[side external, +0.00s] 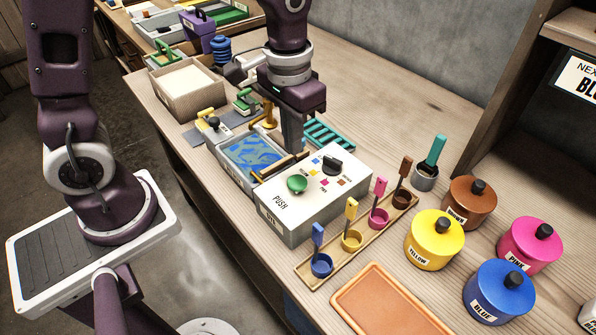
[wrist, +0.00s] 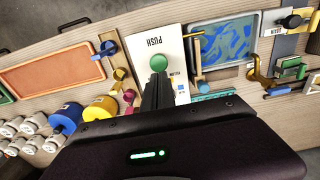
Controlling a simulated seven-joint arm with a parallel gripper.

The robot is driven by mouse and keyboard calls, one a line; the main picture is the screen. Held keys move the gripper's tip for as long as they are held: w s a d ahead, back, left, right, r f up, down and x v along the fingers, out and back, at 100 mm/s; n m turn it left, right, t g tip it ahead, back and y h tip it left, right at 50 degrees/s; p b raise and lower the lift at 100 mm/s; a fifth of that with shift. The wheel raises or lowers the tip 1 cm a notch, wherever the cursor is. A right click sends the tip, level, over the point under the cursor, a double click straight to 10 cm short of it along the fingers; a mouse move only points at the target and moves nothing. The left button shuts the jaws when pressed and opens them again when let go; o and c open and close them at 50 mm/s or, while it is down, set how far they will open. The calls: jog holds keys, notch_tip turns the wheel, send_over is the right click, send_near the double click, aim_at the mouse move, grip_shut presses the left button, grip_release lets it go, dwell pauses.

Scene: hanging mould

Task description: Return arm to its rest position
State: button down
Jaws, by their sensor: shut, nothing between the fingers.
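My gripper (side external: 291,140) points down over the workbench, just behind the white push box (side external: 270,219) and beside the tray of blue-patterned liquid (side external: 249,158). Its fingers are together with nothing between them. In the wrist view the shut fingers (wrist: 158,88) reach toward the green button (wrist: 158,63) on the push box. The button (side external: 297,184) also shows in the side view, with a black knob (side external: 332,165) and small coloured marks beside it. I cannot tell how high the fingertips are above the bench.
A wooden rack (side external: 325,256) holds several small cups with coloured handles. Yellow (side external: 434,240), blue (side external: 499,291), pink (side external: 529,245) and brown (side external: 469,202) pots stand at right. An orange tray (side external: 388,305) lies in front. A sand-coloured box (side external: 187,92) is at left.

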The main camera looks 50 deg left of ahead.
jog(key=s+a+r+t, duration=0.4)
jog(key=s+r, duration=0.8)
jog(key=s, duration=0.3)
jog(key=shift+s+r+t, duration=0.15)
jog(key=shift+r+t, duration=0.1)
jog(key=shift+t, duration=0.35)
dwell(0.5)
